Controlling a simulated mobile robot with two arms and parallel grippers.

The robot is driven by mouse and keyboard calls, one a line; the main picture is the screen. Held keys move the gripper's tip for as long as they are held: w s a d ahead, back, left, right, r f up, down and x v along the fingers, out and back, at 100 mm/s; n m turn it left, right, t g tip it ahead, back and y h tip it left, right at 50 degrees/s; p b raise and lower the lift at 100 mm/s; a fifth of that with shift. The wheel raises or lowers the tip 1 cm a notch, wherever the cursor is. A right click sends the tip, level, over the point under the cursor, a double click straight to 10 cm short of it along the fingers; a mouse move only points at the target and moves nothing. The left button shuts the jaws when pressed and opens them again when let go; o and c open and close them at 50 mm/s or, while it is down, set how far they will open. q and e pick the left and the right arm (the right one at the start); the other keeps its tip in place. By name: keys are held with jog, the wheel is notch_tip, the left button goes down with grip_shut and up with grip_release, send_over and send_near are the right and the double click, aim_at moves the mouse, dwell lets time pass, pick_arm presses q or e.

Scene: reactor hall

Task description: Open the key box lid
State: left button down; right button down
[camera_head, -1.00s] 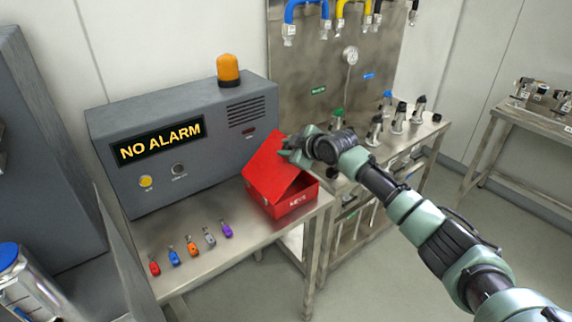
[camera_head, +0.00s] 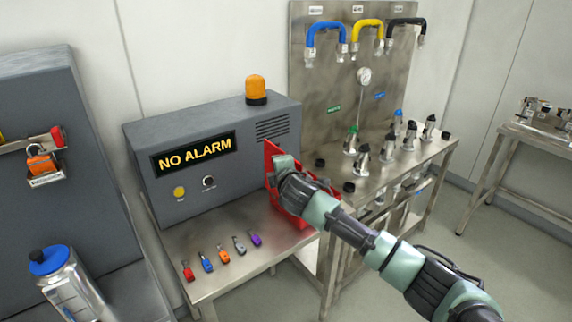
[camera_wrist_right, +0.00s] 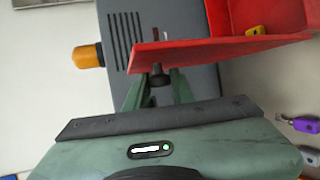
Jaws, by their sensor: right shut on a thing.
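The red key box (camera_head: 291,207) stands on the metal table against the alarm console, partly hidden by my right arm. Its red lid (camera_head: 269,150) is tilted up, close to upright, with the box open beneath it. In the right wrist view the lid (camera_wrist_right: 215,51) shows nearly edge-on, and the red box interior (camera_wrist_right: 235,17) shows beyond it. My right gripper (camera_wrist_right: 158,86) is shut on a small dark knob (camera_wrist_right: 157,75) on the lid. In the head view the right gripper (camera_head: 276,168) is at the lid, its fingertips mostly hidden. My left gripper is not in view.
A yellow-tagged item (camera_wrist_right: 257,31) lies in the box. Several coloured padlocks (camera_head: 223,256) lie in a row on the table (camera_head: 240,282). The grey alarm console (camera_head: 215,190) stands behind. A steel valve stand (camera_head: 385,170) is right. A metal bottle (camera_head: 68,285) stands lower left.

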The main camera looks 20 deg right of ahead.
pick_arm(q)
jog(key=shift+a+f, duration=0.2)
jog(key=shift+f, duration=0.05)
pick_arm(e)
jog(key=shift+s+a+f+n+t+h, duration=0.1)
jog(key=shift+s+a+n+t+h, duration=0.1)
jog(key=shift+a, duration=0.25)
jog(key=shift+s+a+f+n+t+h, duration=0.1)
jog(key=shift+a+n, duration=0.1)
jog(key=shift+a, duration=0.25)
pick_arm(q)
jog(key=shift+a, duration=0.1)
pick_arm(e)
jog(key=c, duration=1.2)
grip_release()
pick_arm(q)
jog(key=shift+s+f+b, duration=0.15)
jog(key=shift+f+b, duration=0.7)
jog(key=shift+b, duration=0.15)
pick_arm(e)
jog(key=shift+v, duration=3.9)
